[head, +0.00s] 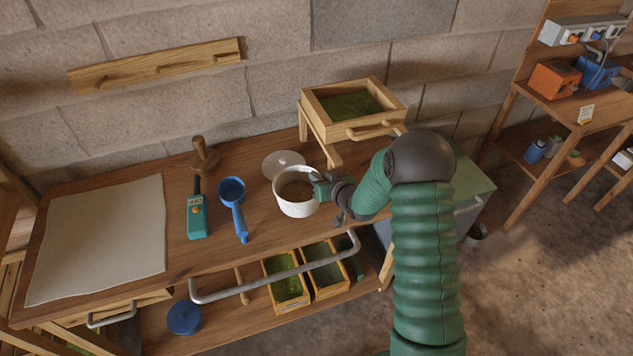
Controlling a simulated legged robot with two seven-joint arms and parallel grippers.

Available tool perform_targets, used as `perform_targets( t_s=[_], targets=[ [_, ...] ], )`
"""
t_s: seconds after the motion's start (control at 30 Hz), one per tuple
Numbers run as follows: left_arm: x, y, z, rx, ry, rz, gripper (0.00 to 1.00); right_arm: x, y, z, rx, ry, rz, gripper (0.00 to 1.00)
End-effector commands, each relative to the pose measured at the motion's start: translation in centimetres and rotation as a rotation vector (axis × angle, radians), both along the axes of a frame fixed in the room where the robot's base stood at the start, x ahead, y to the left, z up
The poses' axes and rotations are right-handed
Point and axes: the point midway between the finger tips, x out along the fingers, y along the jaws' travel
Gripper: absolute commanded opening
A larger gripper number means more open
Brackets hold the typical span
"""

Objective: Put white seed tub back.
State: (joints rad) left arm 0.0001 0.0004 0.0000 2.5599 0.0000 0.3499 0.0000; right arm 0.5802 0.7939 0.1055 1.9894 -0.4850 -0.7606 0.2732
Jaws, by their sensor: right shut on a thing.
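The white seed tub (297,207) stands upright on or just above the wooden bench, right of the middle; I cannot tell whether its base touches the wood. It is open on top and holds brown contents. My right gripper (318,187) is shut on the tub's right side at the rim, and its fingers are partly hidden by the wrist. A pale round disc (283,163), perhaps a lid, lies just behind the tub. My left gripper is not in view.
A pale cloth (98,240) covers the bench's left. A raised wooden sieve box (314,112) stands behind right. A metal rail (270,283) runs along the front.

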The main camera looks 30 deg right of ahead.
Motion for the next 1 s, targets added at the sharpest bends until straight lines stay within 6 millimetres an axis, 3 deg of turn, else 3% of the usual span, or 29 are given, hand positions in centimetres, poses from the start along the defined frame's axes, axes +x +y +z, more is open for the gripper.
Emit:
perform_targets(
  t_s=[0.07,0.2,0.3,0.47,0.5,0.57,0.87,1.0],
  targets=[
    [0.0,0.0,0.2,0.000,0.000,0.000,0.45,1.0,-0.5,0.1,-0.001,-0.003,0.000,0.00],
    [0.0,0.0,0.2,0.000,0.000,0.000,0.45,0.9,-0.4,-2.8,0.002,0.002,-0.001,0.00],
    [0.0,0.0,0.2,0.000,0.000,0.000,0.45,1.0,-0.3,-3.5,-0.001,-0.001,0.001,0.00],
    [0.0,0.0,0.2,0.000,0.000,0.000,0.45,1.0,-0.4,-3.6,-0.001,-0.001,0.001,0.00],
    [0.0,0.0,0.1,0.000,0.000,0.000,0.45,0.9,-0.4,-3.6,-0.001,0.000,0.000,0.17],
    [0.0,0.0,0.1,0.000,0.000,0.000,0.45,0.9,-0.4,-3.6,0.000,0.000,0.001,0.23],
    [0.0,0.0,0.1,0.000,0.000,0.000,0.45,0.8,-0.4,-3.5,0.000,0.000,0.000,0.23],
    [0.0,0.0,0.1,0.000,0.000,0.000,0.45,-0.8,-0.3,-2.7,0.000,-0.001,0.000,0.23]
  ],
)
